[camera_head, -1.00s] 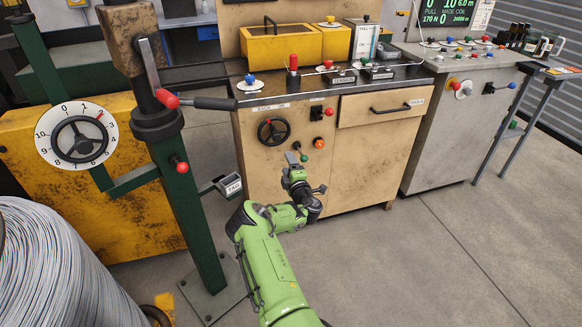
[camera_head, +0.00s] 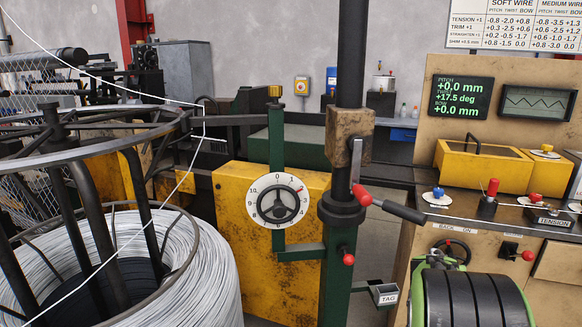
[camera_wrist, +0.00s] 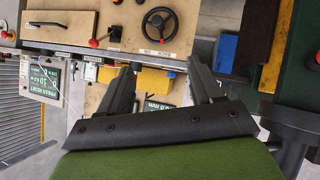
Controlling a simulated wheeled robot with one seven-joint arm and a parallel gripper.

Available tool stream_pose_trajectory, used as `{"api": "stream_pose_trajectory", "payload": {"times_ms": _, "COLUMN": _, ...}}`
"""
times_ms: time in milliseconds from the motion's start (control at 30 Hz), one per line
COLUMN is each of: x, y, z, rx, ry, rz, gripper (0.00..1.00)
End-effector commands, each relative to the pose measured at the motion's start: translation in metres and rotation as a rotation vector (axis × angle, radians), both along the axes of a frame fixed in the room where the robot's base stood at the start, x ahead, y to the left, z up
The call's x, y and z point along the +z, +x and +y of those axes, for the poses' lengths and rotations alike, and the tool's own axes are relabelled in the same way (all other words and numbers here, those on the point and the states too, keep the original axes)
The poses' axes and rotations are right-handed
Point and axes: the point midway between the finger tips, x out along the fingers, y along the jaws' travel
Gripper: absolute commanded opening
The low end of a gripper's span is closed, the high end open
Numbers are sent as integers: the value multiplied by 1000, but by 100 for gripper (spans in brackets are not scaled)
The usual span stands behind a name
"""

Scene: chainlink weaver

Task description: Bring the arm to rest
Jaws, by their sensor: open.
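My gripper (camera_wrist: 160,70) shows in the wrist view with its two dark fingers spread apart and nothing between them. Its fingertips are not visible in the head view. A green and black part of my arm (camera_head: 472,300) fills the lower right of the head view, in front of the wooden cabinet (camera_head: 405,268). In the wrist view, the scene is turned over. The cabinet front with a dark handwheel (camera_wrist: 158,23) lies beyond the fingers, and nothing appears to touch them.
A large wire coil (camera_head: 205,285) stands at the lower left. A green post (camera_head: 335,285) with a red-knobbed lever (camera_head: 362,195) stands between it and the cabinet. A yellow machine box (camera_head: 228,215) with a numbered dial (camera_head: 254,205) is behind. A readout screen (camera_head: 460,97) hangs at the right.

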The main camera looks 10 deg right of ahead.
Motion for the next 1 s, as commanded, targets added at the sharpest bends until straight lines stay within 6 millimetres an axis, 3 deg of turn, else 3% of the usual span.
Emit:
{"api": "stream_pose_trajectory", "payload": {"times_ms": 33, "x": 14, "y": -10, "z": 37, "rx": 42, "ry": 90, "rz": -11, "gripper": 65}}
{"api": "stream_pose_trajectory", "payload": {"times_ms": 100, "x": 25, "y": -31, "z": 91, "rx": 114, "ry": 213, "rz": 7, "gripper": 65}}
{"api": "stream_pose_trajectory", "payload": {"times_ms": 200, "x": 37, "y": -70, "z": 162, "rx": 228, "ry": 343, "rz": 60, "gripper": 65}}
{"api": "stream_pose_trajectory", "payload": {"times_ms": 300, "x": 41, "y": -112, "z": 215, "rx": 330, "ry": 416, "rz": 125, "gripper": 65}}
{"api": "stream_pose_trajectory", "payload": {"times_ms": 400, "x": 40, "y": -153, "z": 252, "rx": 412, "ry": 453, "rz": 190, "gripper": 65}}
{"api": "stream_pose_trajectory", "payload": {"times_ms": 500, "x": 35, "y": -192, "z": 279, "rx": 480, "ry": 464, "rz": 255, "gripper": 65}}
{"api": "stream_pose_trajectory", "payload": {"times_ms": 667, "x": 20, "y": -252, "z": 308, "rx": 562, "ry": 453, "rz": 358, "gripper": 65}}
{"api": "stream_pose_trajectory", "payload": {"times_ms": 1000, "x": 114, "y": -248, "z": 306, "rx": 554, "ry": 459, "rz": 359, "gripper": 65}}
